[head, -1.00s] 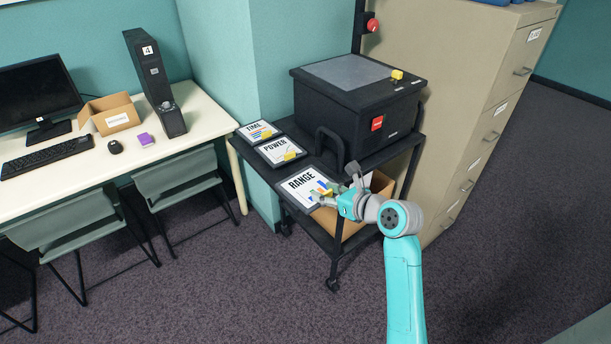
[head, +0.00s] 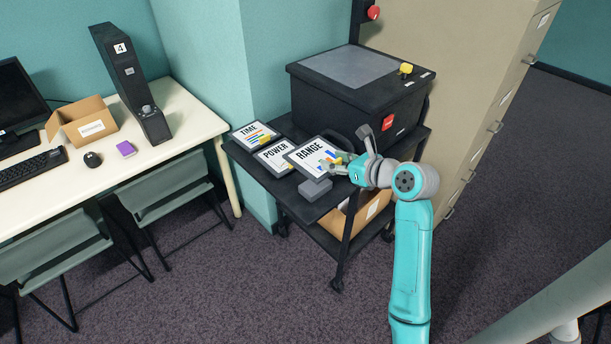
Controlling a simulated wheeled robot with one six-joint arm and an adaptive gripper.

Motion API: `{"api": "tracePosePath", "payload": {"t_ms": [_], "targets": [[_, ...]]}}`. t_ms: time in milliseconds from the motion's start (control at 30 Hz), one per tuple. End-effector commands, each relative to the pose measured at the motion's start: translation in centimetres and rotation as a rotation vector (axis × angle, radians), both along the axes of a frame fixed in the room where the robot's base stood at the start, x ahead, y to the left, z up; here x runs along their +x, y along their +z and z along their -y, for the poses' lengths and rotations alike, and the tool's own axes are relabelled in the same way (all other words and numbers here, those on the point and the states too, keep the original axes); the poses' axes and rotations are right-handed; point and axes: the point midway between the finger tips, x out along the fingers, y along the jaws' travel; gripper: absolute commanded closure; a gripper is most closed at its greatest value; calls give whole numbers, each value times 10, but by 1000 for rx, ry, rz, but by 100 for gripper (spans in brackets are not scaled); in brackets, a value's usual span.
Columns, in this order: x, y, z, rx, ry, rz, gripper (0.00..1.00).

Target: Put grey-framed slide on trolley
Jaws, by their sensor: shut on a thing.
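The RANGE slide (head: 311,151), a white panel with a coloured chart and a dark greyish frame, is tilted above the trolley (head: 262,176). My gripper (head: 346,160) is shut on its right side. The POWER slide (head: 273,155) lies on the trolley top just left of it, partly overlapped in this view. The TIME slide (head: 254,134) lies behind POWER at the trolley's back left. The exact frame shades are hard to tell at this size.
A grey block (head: 315,189) shows on the trolley top below the held slide. A large black box (head: 345,105) fills the trolley's back right. A cardboard box (head: 371,212) is on the lower shelf. The filing cabinet (head: 455,90) stands to the right, a desk (head: 188,127) to the left.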

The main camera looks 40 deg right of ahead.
Motion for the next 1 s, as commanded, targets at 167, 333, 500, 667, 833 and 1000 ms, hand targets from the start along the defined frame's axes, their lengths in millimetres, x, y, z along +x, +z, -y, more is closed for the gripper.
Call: {"api": "tracePosePath", "payload": {"t_ms": [167, 333, 500, 667, 833, 1000], "targets": [[-1, -20, 0, 4, 0, -3, 96], [0, -49, 0, 3, 1, -2, 96], [0, -63, 0, 1, 0, 0, 96], [0, -75, 0, 1, 1, -1, 96], [0, -97, 0, 2, 0, 0, 96], [0, -100, 0, 0, 0, 1, 96]]}}
